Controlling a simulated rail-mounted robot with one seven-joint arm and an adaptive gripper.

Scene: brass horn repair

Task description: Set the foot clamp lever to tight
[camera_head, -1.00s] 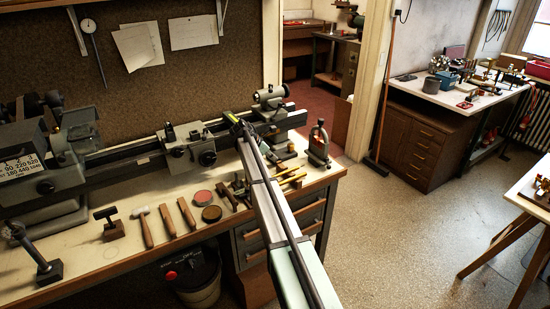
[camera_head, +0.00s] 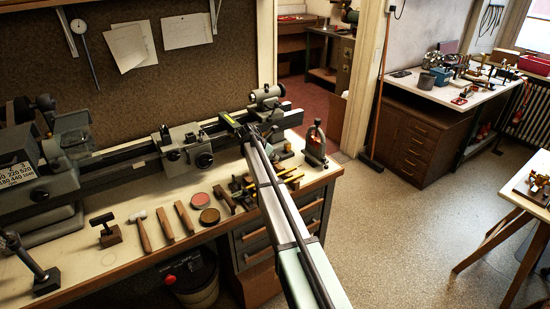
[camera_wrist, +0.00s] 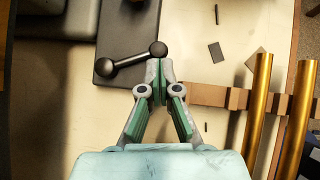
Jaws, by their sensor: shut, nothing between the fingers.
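In the wrist view a dark lever with a ball at each end (camera_wrist: 131,61) lies slanted across a dark block, its right ball higher in the picture than its left; I take it as the foot clamp lever. My gripper (camera_wrist: 160,66) is shut and empty. Its tips are just below the lever's right ball; I cannot tell whether they touch it. No tight marking can be read. In the head view my arm reaches to the lathe's tailstock (camera_head: 267,96), and the lever and fingertips cannot be made out.
Brass tubes (camera_wrist: 256,110) and a wooden rack (camera_wrist: 206,95) are right of my gripper in the wrist view. In the head view a hammer (camera_head: 140,230), tins (camera_head: 210,216) and a red-and-grey upright tool (camera_head: 316,145) are on the bench (camera_head: 110,262).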

